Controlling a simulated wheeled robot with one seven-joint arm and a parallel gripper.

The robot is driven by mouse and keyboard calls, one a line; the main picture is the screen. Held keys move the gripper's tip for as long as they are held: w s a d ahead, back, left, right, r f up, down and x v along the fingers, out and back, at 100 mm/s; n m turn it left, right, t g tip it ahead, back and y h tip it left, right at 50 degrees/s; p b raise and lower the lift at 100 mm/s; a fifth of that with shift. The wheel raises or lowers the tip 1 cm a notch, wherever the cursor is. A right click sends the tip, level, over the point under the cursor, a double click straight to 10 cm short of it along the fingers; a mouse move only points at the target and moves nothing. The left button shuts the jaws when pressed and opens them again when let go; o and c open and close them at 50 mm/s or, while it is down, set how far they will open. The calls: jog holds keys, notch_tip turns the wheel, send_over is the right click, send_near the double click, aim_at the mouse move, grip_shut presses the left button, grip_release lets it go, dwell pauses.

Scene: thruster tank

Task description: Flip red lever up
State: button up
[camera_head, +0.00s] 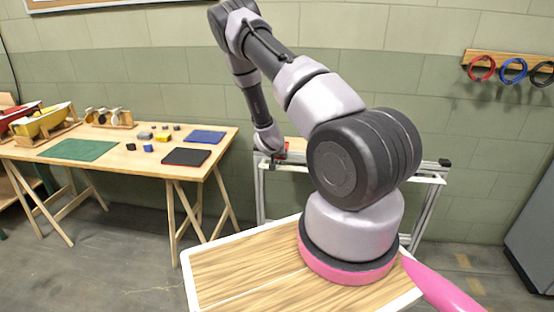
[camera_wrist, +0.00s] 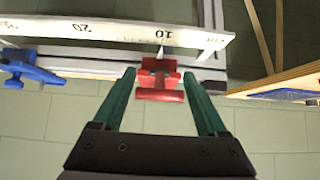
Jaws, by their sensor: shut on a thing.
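The red lever (camera_wrist: 159,95) sits between the two green fingers of my gripper (camera_wrist: 160,75) in the wrist view. It is mounted at a white ruled scale (camera_wrist: 110,32), close to a mark reading 10, with a pale pointer at its tip. My gripper is shut on the red lever. In the head view a small red patch of the lever (camera_head: 282,149) shows beside my wrist at the metal frame; the fingers and the lever's exact tilt are hard to make out there.
A blue lever (camera_wrist: 28,68) sits on the same scale, left in the wrist view. The metal frame (camera_head: 430,176) stands against the tiled wall. A wooden table (camera_head: 125,150) with mats and small blocks is at left. Colored rings (camera_head: 513,70) hang at upper right.

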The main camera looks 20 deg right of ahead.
jog(key=shift+w+d+r+g+y, duration=0.2)
jog(key=shift+r+g+y, duration=0.15)
jog(key=shift+g, duration=0.25)
jog(key=shift+w+d+r+g+y, duration=0.1)
jog(key=shift+w+r+g+y, duration=0.1)
jog(key=shift+g+y, duration=0.35)
jog(key=shift+w+d+r+g+y, duration=0.15)
jog(key=shift+g+y, duration=0.15)
jog(key=shift+g, duration=0.3)
jog(key=shift+w+d+r+g+y, duration=0.15)
jog(key=shift+g+y, duration=0.15)
jog(key=shift+g, duration=0.25)
jog(key=shift+a+f, duration=0.1)
jog(key=shift+f, duration=0.05)
jog(key=o, duration=1.3)
jog(key=v, duration=1)
jog(key=shift+r, duration=0.45)
jog(key=shift+w+r, duration=0.1)
